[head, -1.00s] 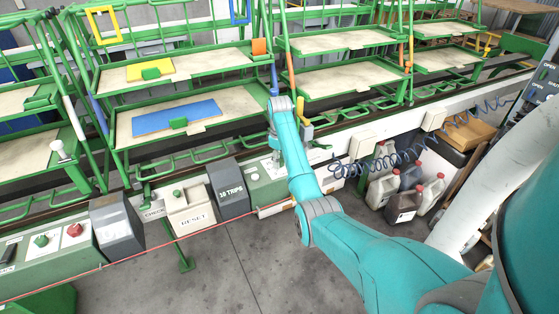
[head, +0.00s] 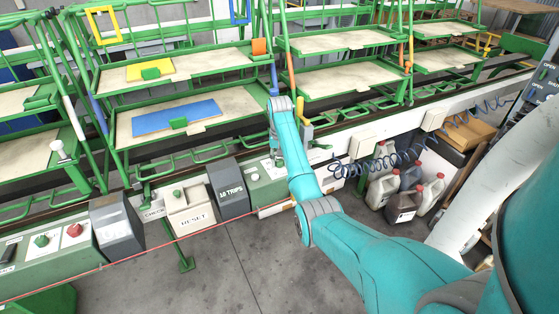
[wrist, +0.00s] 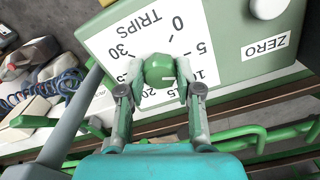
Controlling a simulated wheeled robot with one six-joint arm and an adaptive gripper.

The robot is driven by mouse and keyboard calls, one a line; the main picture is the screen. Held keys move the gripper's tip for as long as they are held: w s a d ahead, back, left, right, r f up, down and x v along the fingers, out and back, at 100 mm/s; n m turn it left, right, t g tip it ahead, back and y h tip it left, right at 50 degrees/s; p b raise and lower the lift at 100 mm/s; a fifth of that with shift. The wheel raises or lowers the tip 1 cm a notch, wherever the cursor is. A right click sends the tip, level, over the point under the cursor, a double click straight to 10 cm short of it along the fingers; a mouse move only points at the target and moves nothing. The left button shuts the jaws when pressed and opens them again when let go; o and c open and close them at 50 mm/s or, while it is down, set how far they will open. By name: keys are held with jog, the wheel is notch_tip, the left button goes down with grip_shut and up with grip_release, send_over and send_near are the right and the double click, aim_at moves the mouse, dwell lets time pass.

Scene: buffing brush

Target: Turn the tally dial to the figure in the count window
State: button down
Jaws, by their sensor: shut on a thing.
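The tally dial is a green knob (wrist: 158,68) on a white scale plate (wrist: 110,48) marked TRIPS, with figures from 0 to 30. My gripper (wrist: 160,78) is shut on the knob, one finger on each side. A short pale mark shows on the knob towards the right finger; I cannot tell exactly which figure it points to. The fingers and knob cover part of the lower scale. In the head view my gripper (head: 276,160) is over the green panel (head: 265,190) and hides most of the dial. The count window (head: 230,190) is on a dark grey box and seems to read 10 TRIPS.
Left of the count box are a RESET box (head: 190,212) with a green button and another grey box (head: 117,226). A ZERO label (wrist: 270,45) is right of the dial. Green racks (head: 190,65) stand behind. Jugs (head: 405,200) and a coiled blue hose (head: 375,168) are at right.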

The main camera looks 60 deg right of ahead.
jog(key=shift+m, duration=2.2)
jog(key=c, duration=0.8)
grip_release()
jog(key=shift+o, duration=0.2)
